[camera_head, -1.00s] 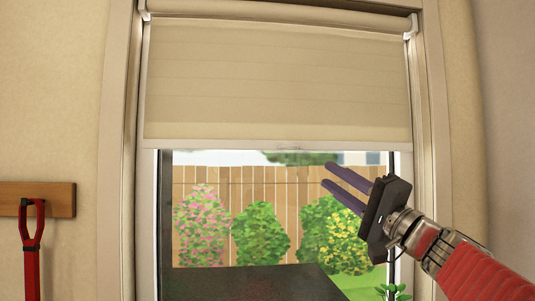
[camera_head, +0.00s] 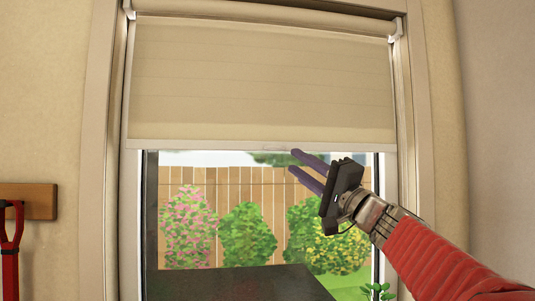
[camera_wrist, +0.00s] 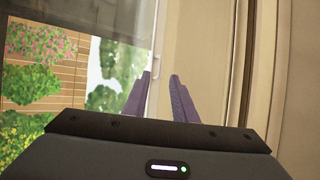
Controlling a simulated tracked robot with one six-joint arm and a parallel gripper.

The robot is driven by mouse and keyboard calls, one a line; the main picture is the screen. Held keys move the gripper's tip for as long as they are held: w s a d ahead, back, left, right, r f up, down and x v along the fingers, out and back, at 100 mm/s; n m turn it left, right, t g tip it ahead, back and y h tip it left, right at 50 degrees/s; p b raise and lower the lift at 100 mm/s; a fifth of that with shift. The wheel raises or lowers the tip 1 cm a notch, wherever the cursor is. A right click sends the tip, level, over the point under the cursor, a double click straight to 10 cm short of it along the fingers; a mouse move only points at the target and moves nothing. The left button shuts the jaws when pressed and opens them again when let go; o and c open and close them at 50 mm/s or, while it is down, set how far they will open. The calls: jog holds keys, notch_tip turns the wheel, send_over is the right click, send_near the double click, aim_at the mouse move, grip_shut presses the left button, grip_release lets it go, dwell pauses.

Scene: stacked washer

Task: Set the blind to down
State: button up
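The beige roller blind (camera_head: 260,80) hangs over the upper part of the window, partly lowered, with its bottom bar (camera_head: 200,144) level. A small pull tab (camera_head: 272,150) shows at the middle of the bar. My gripper (camera_head: 292,161) is at the right of the window, its two purple fingers pointing left and a little up. The fingertips show just below the bar, close to the right of the tab; I cannot tell whether they touch it. In the wrist view the fingers (camera_wrist: 160,98) stand apart with an empty gap between them.
The window frame (camera_head: 412,130) runs along the right, near my arm. A dark surface (camera_head: 240,284) stands low in front of the glass. A wooden rail (camera_head: 38,200) with a red-handled tool (camera_head: 11,235) is on the left wall. A plant (camera_head: 377,291) shows at lower right.

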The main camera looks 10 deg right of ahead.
aim_at(277, 148)
jog(key=shift+x, duration=3.5)
jog(key=shift+c, duration=0.6)
grip_shut()
